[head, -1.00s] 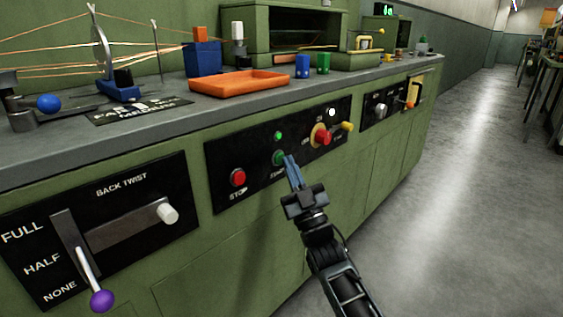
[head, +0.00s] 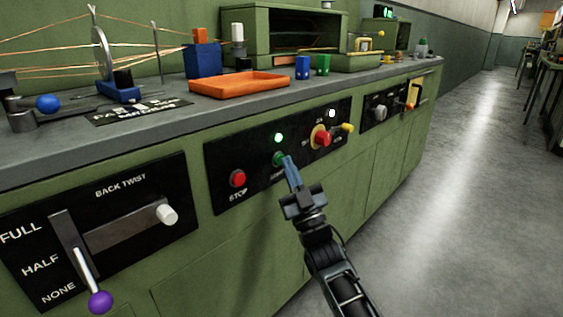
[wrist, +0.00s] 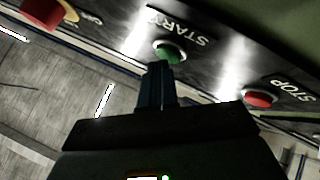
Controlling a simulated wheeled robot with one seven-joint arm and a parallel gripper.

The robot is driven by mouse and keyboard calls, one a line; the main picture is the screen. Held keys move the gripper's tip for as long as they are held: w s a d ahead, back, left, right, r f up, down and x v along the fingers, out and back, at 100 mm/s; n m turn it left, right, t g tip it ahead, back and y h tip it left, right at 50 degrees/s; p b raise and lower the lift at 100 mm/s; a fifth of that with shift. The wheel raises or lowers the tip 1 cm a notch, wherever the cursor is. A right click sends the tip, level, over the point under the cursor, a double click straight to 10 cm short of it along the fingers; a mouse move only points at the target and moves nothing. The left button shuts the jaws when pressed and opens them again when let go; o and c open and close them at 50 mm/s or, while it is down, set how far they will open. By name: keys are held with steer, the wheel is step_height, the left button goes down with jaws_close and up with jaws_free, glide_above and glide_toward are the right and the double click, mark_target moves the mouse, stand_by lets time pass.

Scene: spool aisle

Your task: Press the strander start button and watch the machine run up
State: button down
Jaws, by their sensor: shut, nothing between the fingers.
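The green start button (head: 278,159) sits on a black panel (head: 222,163) on the front of the green machine bench. It also shows in the wrist view (wrist: 170,51), under the START label. My gripper (head: 288,160) is shut and empty, with its blue-grey fingertips at the button's lower right edge in the head view. In the wrist view the fingertips (wrist: 160,66) overlap the button's near edge; I cannot tell whether it is pressed in. A green lamp (head: 279,138) above the button glows brightly. The red stop button (head: 238,178) is to the left.
A red knob on a yellow base (head: 321,137) and a yellow lever (head: 347,127) are right of the fingers. A purple-ended lever (head: 100,301) juts out at lower left. An orange tray (head: 240,84) lies on the bench top. The aisle floor (head: 470,200) at right is clear.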

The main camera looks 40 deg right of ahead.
steer(key=shift+s, duration=0.6)
steer(key=shift+s, duration=0.1)
steer(key=shift+s+d+p, duration=0.15)
steer(key=shift+s+p, duration=1)
steer(key=shift+s, duration=1.75)
steer(key=s+a+f+g+y, duration=0.25)
steer(key=s+a+f, duration=0.25)
steer(key=s+a, duration=0.25)
steer(key=s+a+f+g+y, duration=0.1)
steer(key=s+a+f+g, duration=0.2)
steer(key=s+a+f, duration=0.35)
steer(key=s+a+r+g+y, duration=0.2)
steer(key=s+a+g, duration=0.15)
steer(key=s, duration=0.65)
steer(key=s+a+r+g+y, duration=0.2)
steer(key=s+a, duration=0.3)
steer(key=s, duration=0.5)
step_height(320, 180, up, 27)
steer(key=p, duration=2.6)
steer(key=shift+m+p, duration=0.3)
steer(key=shift+p, duration=0.05)
